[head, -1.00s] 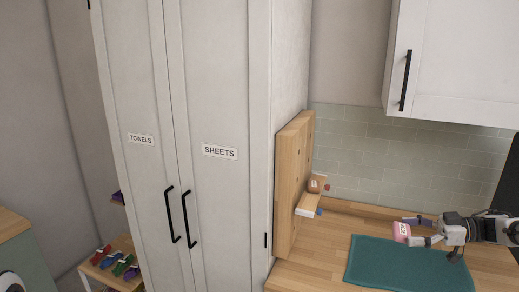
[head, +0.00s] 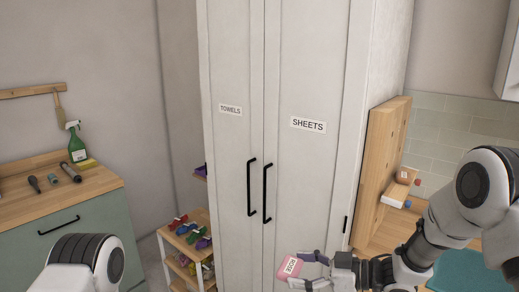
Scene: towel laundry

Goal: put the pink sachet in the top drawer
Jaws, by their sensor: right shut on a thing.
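The pink sachet (head: 289,267) with a white label is at the bottom of the head view, in front of the tall cupboard. My right gripper (head: 306,270) is shut on it and holds it up, clear of the worktop. A green drawer front (head: 85,222) with a black bar handle is at the left, below a wooden top, and looks closed. Its lower part is cut off by the frame and my left arm. Of my left arm only a white link shows at the bottom left; its gripper is out of view.
A tall white cupboard (head: 235,180) labelled TOWELS and SHEETS stands in the middle. A small wooden rack (head: 188,232) with coloured items stands between it and the drawer unit.

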